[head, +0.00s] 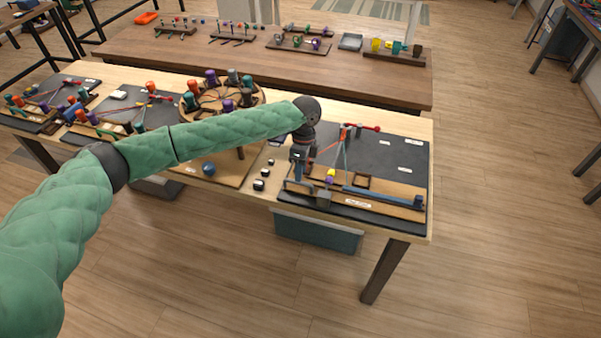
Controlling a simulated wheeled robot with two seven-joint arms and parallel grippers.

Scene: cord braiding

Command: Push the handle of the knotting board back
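The knotting board (405,160) is a dark panel at the right end of the near table, with a wooden strip along its front edge. A long blue bar (385,195) with a blue block at its right end lies along this strip. Orange and teal cords fan down from a red-ended peg at the back. My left arm reaches across from the left, and my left gripper (298,172) points down over the board's front left corner, close to grey upright parts there. I cannot tell which part is the handle, whether my gripper touches it, or how far its fingers are apart. My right gripper is out of view.
A round braiding stand (215,92) with colored bobbins stands left of the board, partly behind my arm. Several small black blocks lie between them. A blue-grey bin (318,232) sits under the table edge. A second table (350,78) with pegged racks stands behind.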

